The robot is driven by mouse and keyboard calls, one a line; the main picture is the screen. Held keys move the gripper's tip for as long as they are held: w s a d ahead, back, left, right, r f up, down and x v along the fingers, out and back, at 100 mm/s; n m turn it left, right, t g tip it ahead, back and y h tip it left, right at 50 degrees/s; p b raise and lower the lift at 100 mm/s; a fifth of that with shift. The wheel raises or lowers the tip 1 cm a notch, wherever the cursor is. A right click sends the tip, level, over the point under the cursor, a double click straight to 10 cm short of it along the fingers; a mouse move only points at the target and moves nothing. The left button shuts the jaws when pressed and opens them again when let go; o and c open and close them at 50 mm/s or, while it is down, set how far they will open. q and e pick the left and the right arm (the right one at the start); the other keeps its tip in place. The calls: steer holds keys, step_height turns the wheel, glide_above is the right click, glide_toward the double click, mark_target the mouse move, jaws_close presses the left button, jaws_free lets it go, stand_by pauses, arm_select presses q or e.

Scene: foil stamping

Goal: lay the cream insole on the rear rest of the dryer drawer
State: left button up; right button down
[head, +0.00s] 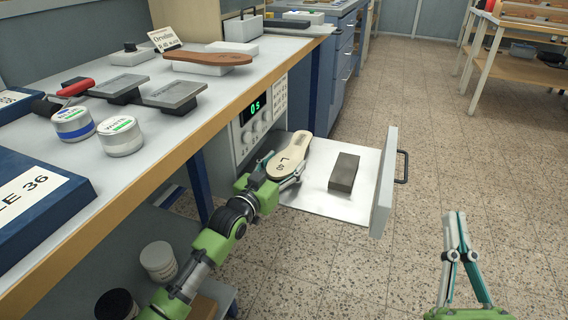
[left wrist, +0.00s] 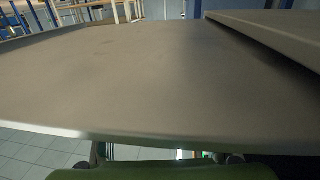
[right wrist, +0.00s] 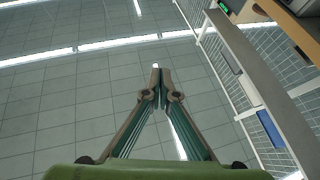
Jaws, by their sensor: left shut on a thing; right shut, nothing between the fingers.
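The cream insole (head: 290,156), with dark marks on its face, is over the inner left part of the open dryer drawer (head: 310,202). My left gripper (head: 270,174) is shut on the insole's near left edge. The rear rest is not distinguishable; the insole covers that area. I cannot tell whether the insole touches anything below it. A dark grey block (head: 344,172) stands on the drawer floor, right of the insole. In the left wrist view a broad close surface (left wrist: 150,85) hides the fingertips. My right gripper (head: 455,216) is shut and empty over the floor.
The drawer's front panel (head: 386,185) stands upright on the right with a dark handle. The dryer display (head: 254,107) reads 0 s. The workbench (head: 150,166) on the left holds a brown insole (head: 207,57), tins and plates.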

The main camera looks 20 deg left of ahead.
steer(key=shift+w+f, duration=0.15)
steer(key=shift+f, duration=0.05)
stand_by(0.5)
arm_select(q)
steer(key=shift+p, duration=0.35)
arm_select(e)
steer(key=shift+w+f+g+h, duration=0.2)
steer(key=shift+w+f+g, duration=0.15)
steer(key=shift+f, duration=0.3)
steer(key=shift+w+f+g+h, duration=0.2)
steer(key=shift+f+g, duration=0.25)
steer(key=shift+f, duration=0.15)
steer(key=shift+w+f, duration=0.1)
steer(key=shift+f, duration=0.25)
arm_select(q)
steer(key=shift+f, duration=0.2)
arm_select(e)
steer(key=shift+w+d+f+g, duration=0.1)
steer(key=shift+w+f+g, duration=0.1)
steer(key=shift+f+g, duration=0.4)
steer(key=shift+f, duration=0.25)
arm_select(q)
steer(key=shift+p, duration=0.35)
arm_select(e)
steer(key=shift+w+f+g+h, duration=0.15)
steer(key=shift+f+g+h, duration=0.15)
steer(key=shift+f, duration=0.2)
